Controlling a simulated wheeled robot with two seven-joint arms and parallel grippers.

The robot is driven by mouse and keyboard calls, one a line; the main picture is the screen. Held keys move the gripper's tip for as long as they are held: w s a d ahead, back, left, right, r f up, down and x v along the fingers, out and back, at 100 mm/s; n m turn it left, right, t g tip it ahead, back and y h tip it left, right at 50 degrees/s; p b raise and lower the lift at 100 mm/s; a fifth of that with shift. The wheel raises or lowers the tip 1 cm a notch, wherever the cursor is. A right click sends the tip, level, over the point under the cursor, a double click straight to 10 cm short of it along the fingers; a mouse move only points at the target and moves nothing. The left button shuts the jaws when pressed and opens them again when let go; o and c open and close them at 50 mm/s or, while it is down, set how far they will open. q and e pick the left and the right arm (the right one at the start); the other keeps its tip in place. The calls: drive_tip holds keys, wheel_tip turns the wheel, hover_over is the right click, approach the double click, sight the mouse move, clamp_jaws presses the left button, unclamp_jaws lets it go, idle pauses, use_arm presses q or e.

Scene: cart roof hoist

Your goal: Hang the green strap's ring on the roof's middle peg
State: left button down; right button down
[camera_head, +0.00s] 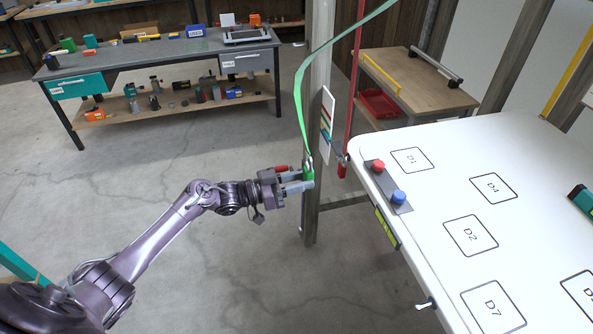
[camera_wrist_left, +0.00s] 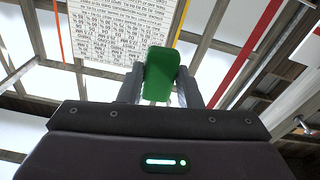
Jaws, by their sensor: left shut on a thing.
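The green strap (camera_head: 298,95) comes down from the top right of the head view to my left gripper (camera_head: 309,178). My left gripper is shut on the strap's green lower end (camera_head: 308,170), beside the grey post. In the left wrist view the green end (camera_wrist_left: 162,68) stands between the two fingers of the left gripper (camera_wrist_left: 160,92). The ring cannot be made out clearly. The roof's pegs cannot be identified in these views. My right gripper is out of view.
A grey post (camera_head: 318,120) stands right behind the left gripper. A red strap (camera_head: 356,80) hangs just to its right. A white table (camera_head: 440,190) with marked squares fills the right side. A printed board (camera_wrist_left: 120,30) is overhead. The floor at left is clear.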

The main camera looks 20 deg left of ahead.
use_arm(q)
drive_tip(key=shift+s+d+f+b, duration=2.05)
drive_tip(key=shift+s+d+f, duration=3.05)
drive_tip(key=shift+d, duration=1.85)
drive_tip(key=shift+s+d+f+b, duration=2)
drive_tip(key=shift+s+d+f, duration=3.1)
drive_tip(key=shift+d, duration=1.85)
drive_tip(key=w+d+f+b, duration=0.3)
drive_tip(key=w+d+b, duration=0.4)
drive_tip(key=d, duration=0.1)
drive_tip(key=shift+w+d, duration=0.15)
drive_tip(key=shift+d, duration=0.1)
drive_tip(key=c, duration=1)
unclamp_jaws()
